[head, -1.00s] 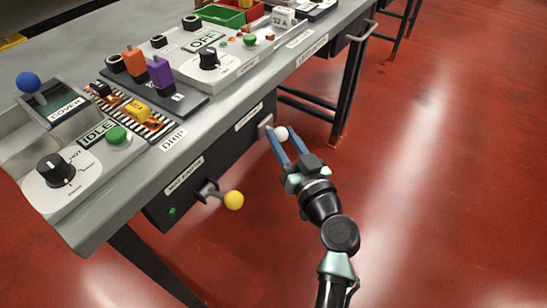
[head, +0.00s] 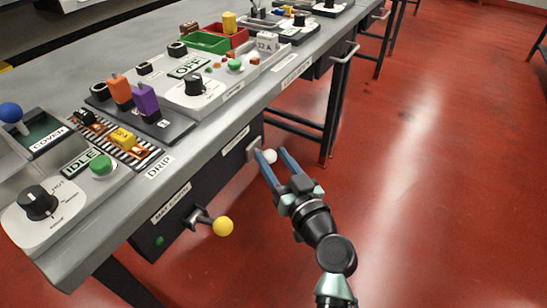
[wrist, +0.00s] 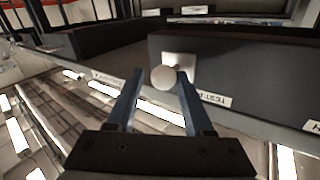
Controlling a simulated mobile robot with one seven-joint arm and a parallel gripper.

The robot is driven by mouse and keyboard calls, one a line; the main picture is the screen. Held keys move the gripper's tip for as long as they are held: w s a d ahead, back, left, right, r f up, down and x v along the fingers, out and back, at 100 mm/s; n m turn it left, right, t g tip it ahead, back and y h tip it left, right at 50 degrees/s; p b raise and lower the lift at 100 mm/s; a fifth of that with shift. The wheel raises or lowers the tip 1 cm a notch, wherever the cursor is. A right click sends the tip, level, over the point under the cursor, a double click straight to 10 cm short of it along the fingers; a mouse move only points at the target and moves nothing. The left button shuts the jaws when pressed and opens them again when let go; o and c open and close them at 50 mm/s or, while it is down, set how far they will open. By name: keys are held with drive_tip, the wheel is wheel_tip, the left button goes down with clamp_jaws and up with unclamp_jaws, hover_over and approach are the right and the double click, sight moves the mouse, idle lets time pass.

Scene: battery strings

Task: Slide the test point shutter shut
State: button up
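The test point shutter is a small light grey plate (head: 253,148) with a white ball knob (head: 270,156) on the dark front of the bench. In the wrist view the plate (wrist: 182,66) and knob (wrist: 164,78) stand left of a partly readable "TEST" label (wrist: 217,99). My gripper (head: 271,152) is open, its two blue fingers reaching toward the knob. In the wrist view the knob shows between the fingertips of my gripper (wrist: 160,73). I cannot tell whether either finger touches it. What lies behind the plate is hidden.
A yellow ball handle (head: 223,226) sticks out of the bench front, left of my gripper. The grey bench top (head: 215,125) above carries dials, a green button (head: 101,165) and colored blocks. The red floor (head: 430,200) to the right is clear.

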drive_tip(key=v, duration=1.2)
drive_tip(key=shift+s, duration=0.3)
drive_tip(key=shift+r, duration=0.1)
